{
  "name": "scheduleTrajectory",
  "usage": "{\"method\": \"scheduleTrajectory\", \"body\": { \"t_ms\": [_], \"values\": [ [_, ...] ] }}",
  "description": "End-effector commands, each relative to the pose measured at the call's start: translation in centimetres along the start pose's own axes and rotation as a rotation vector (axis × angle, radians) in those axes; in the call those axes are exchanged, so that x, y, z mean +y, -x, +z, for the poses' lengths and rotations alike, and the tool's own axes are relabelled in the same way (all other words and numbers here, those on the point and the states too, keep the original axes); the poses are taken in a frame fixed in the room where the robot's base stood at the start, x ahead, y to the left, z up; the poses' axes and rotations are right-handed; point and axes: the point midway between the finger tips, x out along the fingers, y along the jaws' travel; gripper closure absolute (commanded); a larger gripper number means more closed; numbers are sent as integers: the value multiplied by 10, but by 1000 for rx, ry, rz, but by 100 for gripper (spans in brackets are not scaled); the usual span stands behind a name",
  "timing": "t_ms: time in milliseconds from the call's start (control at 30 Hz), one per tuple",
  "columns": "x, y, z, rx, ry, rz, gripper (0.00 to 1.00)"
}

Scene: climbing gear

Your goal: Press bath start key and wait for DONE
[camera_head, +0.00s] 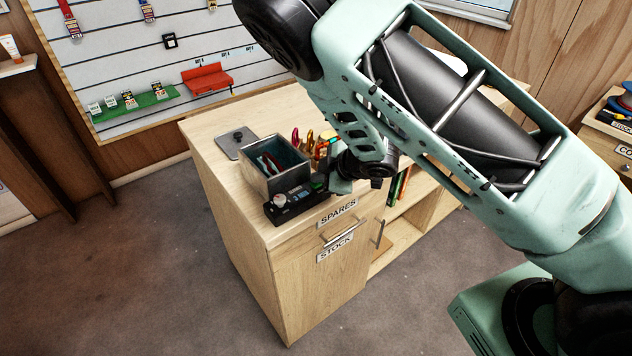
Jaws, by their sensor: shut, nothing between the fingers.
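The bath (262,184) is an open grey metal tank on the cabinet top, with some reddish and dark items inside. A black control unit (283,213) sits along its front side, with a pale round knob at its left end and a small green spot near its right end. My gripper (330,183) is shut and empty at the right end of this unit, over or against it. I cannot tell whether it touches a key. The start key and any display text are too small or hidden to make out.
A flat grey lid with a knob (237,142) lies behind the bath. Colourful carabiner-like gear (303,140) stands right behind it. The wooden cabinet (268,255) has a SPARES drawer and STOCK door. A slatted wall board (150,60) with goods is behind. Floor at left is clear.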

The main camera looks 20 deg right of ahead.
Motion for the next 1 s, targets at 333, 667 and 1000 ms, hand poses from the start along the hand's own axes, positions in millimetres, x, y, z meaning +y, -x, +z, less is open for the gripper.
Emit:
{"method": "scheduleTrajectory", "body": {
  "t_ms": [333, 667, 1000],
  "values": [
    [6, 9, -5, -1, -1, 1, 100],
    [8, 12, -8, -1, 0, -1, 100],
    [15, 21, -15, 0, -1, 1, 100]
  ]
}}
